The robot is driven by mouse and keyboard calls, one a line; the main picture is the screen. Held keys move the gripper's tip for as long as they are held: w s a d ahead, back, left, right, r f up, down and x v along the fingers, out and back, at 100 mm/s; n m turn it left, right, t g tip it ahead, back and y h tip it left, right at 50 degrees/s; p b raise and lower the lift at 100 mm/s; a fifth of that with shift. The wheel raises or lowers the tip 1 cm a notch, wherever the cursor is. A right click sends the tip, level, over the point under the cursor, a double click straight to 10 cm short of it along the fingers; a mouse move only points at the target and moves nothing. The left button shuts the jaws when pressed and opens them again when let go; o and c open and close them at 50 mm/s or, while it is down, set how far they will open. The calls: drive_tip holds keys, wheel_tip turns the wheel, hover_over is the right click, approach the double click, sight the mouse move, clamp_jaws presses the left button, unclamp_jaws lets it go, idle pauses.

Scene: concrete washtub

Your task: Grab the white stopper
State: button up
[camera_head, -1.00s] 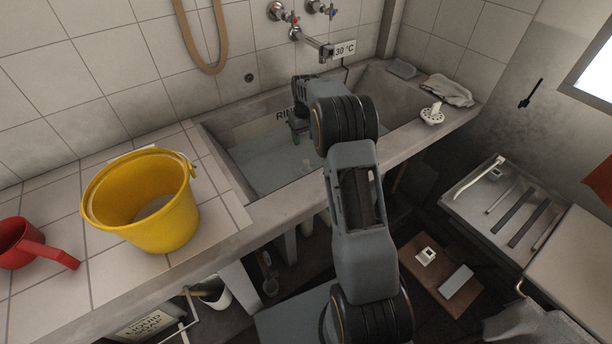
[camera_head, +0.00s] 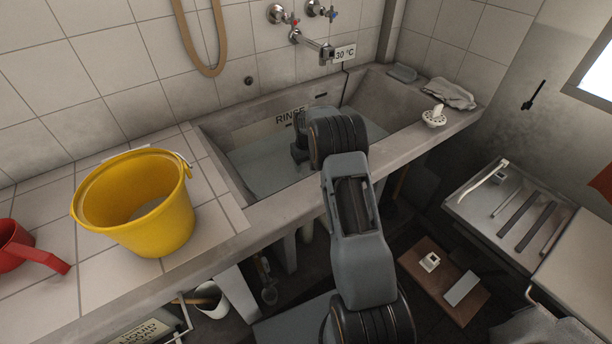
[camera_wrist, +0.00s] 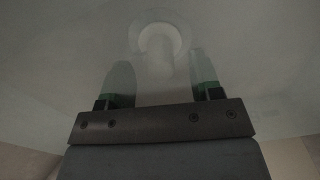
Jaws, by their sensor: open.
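The white stopper (camera_wrist: 160,38) shows at the top middle of the wrist view as a pale round disc with a stem or knob pointing toward my gripper. It lies under cloudy water at the bottom of the tub. My gripper (camera_wrist: 161,72) is open, one greenish fingertip on each side of the stem's line, with the disc just beyond the tips. I cannot tell whether the fingers touch it. In the head view the stopper is hidden, and my dark wrist (camera_head: 300,148) reaches down into the concrete washtub (camera_head: 222,150).
A yellow bucket (camera_head: 150,225) and a red dipper (camera_head: 40,255) stand on the tiled counter at left. A white piece with holes (camera_head: 433,120) and a grey cloth (camera_head: 452,94) lie on the right rim. A tap (camera_head: 315,46) juts over the tub's back.

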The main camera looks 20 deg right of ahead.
sight(306, 173)
wheel_tip(306, 173, down, 3)
drive_tip(key=shift+r, duration=0.1)
drive_tip(key=c, duration=1)
